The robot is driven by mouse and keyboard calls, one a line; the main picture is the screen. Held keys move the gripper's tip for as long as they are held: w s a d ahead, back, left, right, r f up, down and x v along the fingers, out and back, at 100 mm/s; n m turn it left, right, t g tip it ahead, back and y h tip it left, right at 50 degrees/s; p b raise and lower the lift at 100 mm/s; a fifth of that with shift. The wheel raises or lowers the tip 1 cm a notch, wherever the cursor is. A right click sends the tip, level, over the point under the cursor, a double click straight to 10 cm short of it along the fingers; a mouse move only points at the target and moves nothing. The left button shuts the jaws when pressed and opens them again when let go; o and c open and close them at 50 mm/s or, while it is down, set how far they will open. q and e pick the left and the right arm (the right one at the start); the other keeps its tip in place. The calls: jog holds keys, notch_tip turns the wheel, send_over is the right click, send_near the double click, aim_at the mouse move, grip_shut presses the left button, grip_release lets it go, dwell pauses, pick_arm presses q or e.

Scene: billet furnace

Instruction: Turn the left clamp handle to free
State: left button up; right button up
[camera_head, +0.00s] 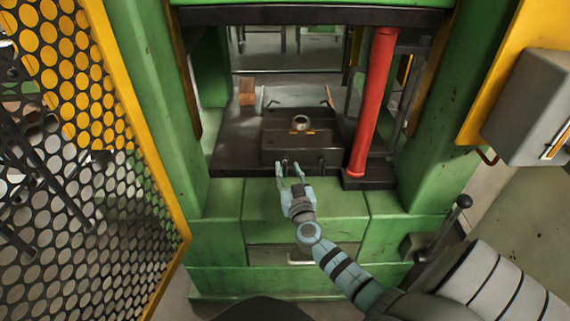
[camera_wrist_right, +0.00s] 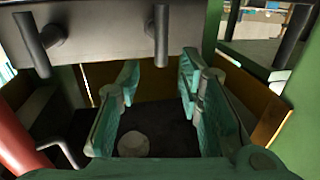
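A dark die block (camera_head: 272,145) sits on the press bed. Two short dark clamp handles stick out of its front face. The left clamp handle (camera_head: 285,160) is just beyond my right gripper (camera_head: 290,171); the right clamp handle (camera_head: 322,162) is a little to the right. My right gripper is open and empty, with its two fingers pointing at the left handle. In the right wrist view, which looks turned over, a dark bar (camera_wrist_right: 161,36), apparently that handle, hangs just beyond and between the open fingertips (camera_wrist_right: 160,70); contact is not visible. My left gripper is not in view.
A red column (camera_head: 373,105) stands right of the die block. A round metal piece (camera_head: 300,122) lies on top of the block, and an orange-brown block (camera_head: 247,92) stands at the back left. A yellow mesh guard (camera_head: 95,110) bounds the left side. A black-knobbed lever (camera_head: 463,202) is at lower right.

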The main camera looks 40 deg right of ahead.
aim_at(286, 164)
jog(key=x, duration=0.4)
jog(key=shift+f+b, duration=0.1)
jog(key=shift+b, duration=0.2)
grip_shut()
